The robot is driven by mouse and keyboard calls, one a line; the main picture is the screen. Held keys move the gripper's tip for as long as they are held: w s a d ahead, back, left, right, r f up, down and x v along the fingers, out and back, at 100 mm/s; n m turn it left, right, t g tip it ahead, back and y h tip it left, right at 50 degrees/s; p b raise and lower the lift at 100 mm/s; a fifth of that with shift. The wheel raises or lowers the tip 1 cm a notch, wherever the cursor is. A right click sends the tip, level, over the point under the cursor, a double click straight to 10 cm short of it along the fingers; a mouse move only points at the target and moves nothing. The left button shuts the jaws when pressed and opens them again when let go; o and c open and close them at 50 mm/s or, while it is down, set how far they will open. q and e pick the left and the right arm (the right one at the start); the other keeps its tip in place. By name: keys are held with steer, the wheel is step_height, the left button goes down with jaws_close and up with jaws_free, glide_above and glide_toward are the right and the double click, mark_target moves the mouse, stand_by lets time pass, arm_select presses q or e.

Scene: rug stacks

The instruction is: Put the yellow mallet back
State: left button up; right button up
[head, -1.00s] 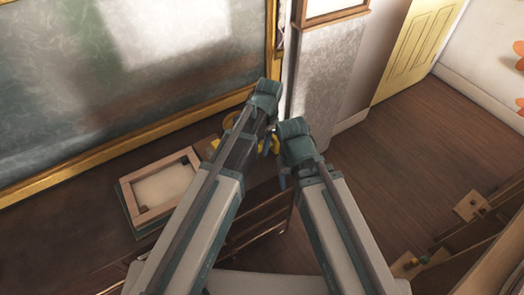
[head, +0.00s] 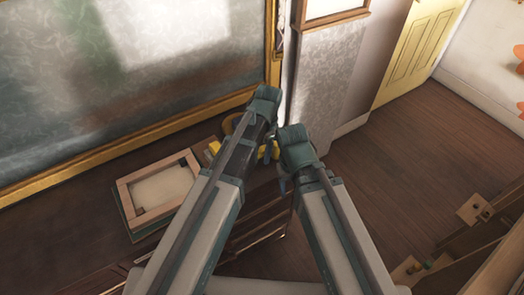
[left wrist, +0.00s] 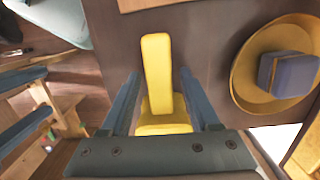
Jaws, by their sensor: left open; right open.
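The yellow mallet (left wrist: 157,75) lies over the dark wood top in the left wrist view, its long bar pointing up the picture and its wider part near my palm. My left gripper (left wrist: 160,88) is open, with one finger on each side of the mallet and gaps between. In the head view, yellow parts (head: 272,150) show beside my left gripper (head: 271,131); my left arm hides the rest. My right gripper (head: 283,184) is open and empty, lower in the head view, near the edge of the wood top.
A round yellow dish (left wrist: 245,72) holding a blue block (left wrist: 287,75) stands right of the mallet in the left wrist view. A wooden frame (head: 128,196) lies on the cabinet top. A gold-framed board (head: 120,142) stands behind. Open floor (head: 400,165) lies to the right.

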arm_select(q)
step_height(320, 180, up, 12)
steer(key=p, duration=1.2)
steer(key=shift+w+d+r, duration=0.15)
steer(key=shift+w+d, duration=0.2)
steer(key=shift+d, duration=0.1)
steer(key=s+a+n+t+h, duration=0.1)
steer(key=s+a+n, duration=0.35)
steer(key=a, duration=0.25)
steer(key=s+a+n+t, duration=0.1)
steer(key=s+a+n, duration=0.3)
steer(key=a+n, duration=0.25)
steer(key=s+d+m+g+y, duration=0.1)
steer(key=s+d+m, duration=0.3)
steer(key=d, duration=0.7)
steer(key=shift+s, duration=0.85)
